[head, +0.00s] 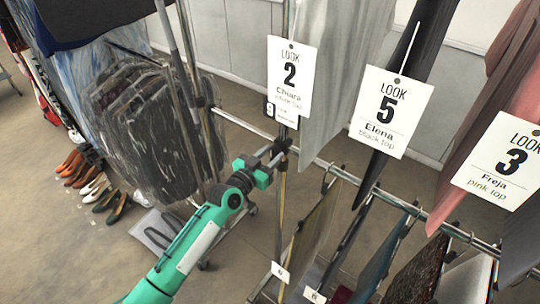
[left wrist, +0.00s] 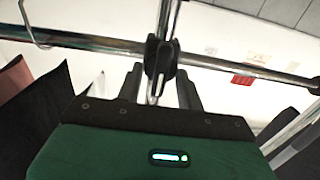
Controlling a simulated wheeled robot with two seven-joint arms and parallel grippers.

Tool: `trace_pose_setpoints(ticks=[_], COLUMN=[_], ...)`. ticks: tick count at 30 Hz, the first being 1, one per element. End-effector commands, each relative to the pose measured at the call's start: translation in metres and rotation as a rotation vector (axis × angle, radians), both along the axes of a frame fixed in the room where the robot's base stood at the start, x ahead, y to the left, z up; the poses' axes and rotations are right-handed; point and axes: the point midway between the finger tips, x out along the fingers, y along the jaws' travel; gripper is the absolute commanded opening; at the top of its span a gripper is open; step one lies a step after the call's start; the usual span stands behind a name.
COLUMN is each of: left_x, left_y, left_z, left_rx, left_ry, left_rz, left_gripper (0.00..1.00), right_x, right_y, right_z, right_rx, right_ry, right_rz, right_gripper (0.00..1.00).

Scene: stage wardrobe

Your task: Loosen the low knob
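The low knob (left wrist: 160,58) is a black clamp knob where the upright pole meets the lower rail, in the middle of the left wrist view. In the head view its black clamp (head: 283,145) sits on the pole just below the LOOK 2 card, partly behind my gripper. My left gripper (head: 275,152) reaches it from the lower left. In the left wrist view the dark fingers of my left gripper (left wrist: 161,78) stand apart on either side of the knob's lower end, with gaps showing. My right gripper is not in view.
The lower rail (head: 340,174) runs to the right with several garments hanging below it. Cards for LOOK 2 (head: 291,78), LOOK 5 (head: 391,108) and LOOK 3 (head: 505,160) hang close above. Plastic-covered garments (head: 150,130) hang at left; shoes (head: 95,185) stand on the floor.

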Motion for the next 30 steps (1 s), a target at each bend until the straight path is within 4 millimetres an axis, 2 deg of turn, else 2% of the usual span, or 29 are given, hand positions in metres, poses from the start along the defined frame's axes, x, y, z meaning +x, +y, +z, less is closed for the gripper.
trace_pose_setpoints(ticks=[14, 30], left_x=[0.000, 0.002], left_y=[0.000, 0.003], left_z=[-0.001, -0.001], left_rx=[-0.063, -0.436], left_ry=[0.046, 0.315], left_rz=[0.000, 0.000], left_gripper=[0.15, 0.15], right_x=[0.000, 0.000], right_y=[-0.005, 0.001], right_z=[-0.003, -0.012], right_rx=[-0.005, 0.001], right_ry=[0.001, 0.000], right_rz=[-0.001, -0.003], right_gripper=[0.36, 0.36])
